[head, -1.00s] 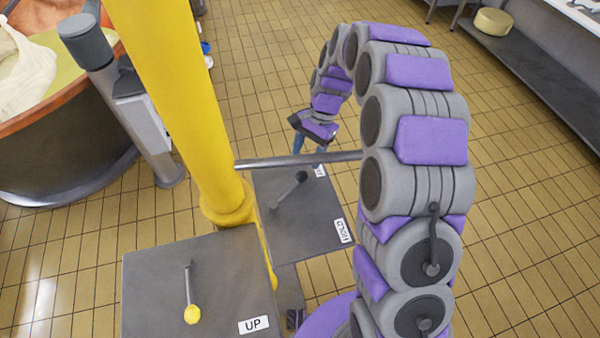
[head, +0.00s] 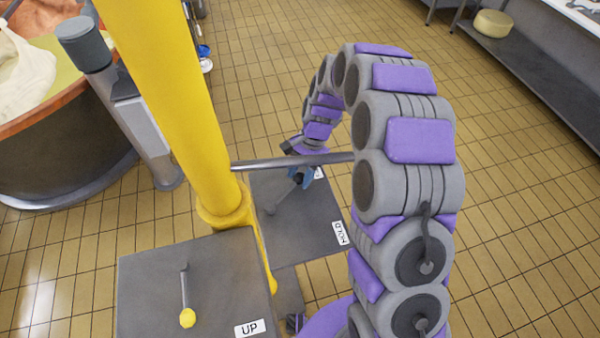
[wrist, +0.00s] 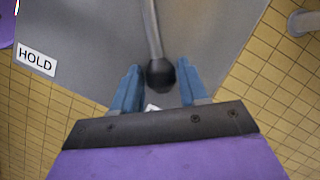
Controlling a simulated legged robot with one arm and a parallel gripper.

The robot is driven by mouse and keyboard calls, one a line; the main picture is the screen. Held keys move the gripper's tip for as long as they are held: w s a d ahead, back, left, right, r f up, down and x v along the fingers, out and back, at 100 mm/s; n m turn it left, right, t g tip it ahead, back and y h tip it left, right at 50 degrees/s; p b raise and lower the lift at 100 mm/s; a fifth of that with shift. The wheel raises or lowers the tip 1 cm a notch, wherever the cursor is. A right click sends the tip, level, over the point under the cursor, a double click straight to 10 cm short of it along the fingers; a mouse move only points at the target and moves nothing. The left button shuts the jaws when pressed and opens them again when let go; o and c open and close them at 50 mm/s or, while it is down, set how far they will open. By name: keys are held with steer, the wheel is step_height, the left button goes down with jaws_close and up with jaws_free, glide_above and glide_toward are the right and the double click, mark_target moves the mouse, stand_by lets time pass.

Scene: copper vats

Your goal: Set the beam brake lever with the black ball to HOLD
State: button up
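The brake lever's black ball (wrist: 161,74) sits between the two blue fingers of my gripper (wrist: 157,88) in the wrist view. The fingers are apart, with a visible gap on each side of the ball. The lever's grey rod (wrist: 151,28) runs up from the ball in that view. The HOLD label (wrist: 37,61) is on the grey panel to the left; it also shows on the panel (head: 290,228) in the head view (head: 340,233). In the head view my gripper (head: 302,178) is at the far part of this panel, and hides the ball.
A metal bar (head: 290,161) runs across above the panel, beside my arm. A yellow post (head: 170,100) stands to the left. A nearer panel (head: 140,285) has a yellow-ball lever (head: 187,317) and an UP label (head: 250,328). A copper vat (head: 60,150) stands at upper left.

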steer(key=shift+a, duration=0.1)
jaws_close()
steer(key=shift+s, duration=0.1)
steer(key=shift+s+r+m+p, duration=0.1)
steer(key=shift+s+m+p, duration=0.15)
steer(key=shift+p, duration=0.35)
steer(key=shift+s+d+m+p, duration=0.15)
steer(key=shift+d+m+p, duration=0.15)
steer(key=shift+m+p, duration=0.05)
steer(key=shift+s+d, duration=0.2)
steer(key=shift+d, duration=0.3)
steer(key=shift+o, duration=1.6)
jaws_free()
steer(key=shift+w+a+t, duration=0.1)
steer(key=shift+a+t, duration=0.2)
steer(key=shift+a, duration=0.05)
steer(key=shift+d, duration=0.1)
steer(key=shift+d, duration=0.1)
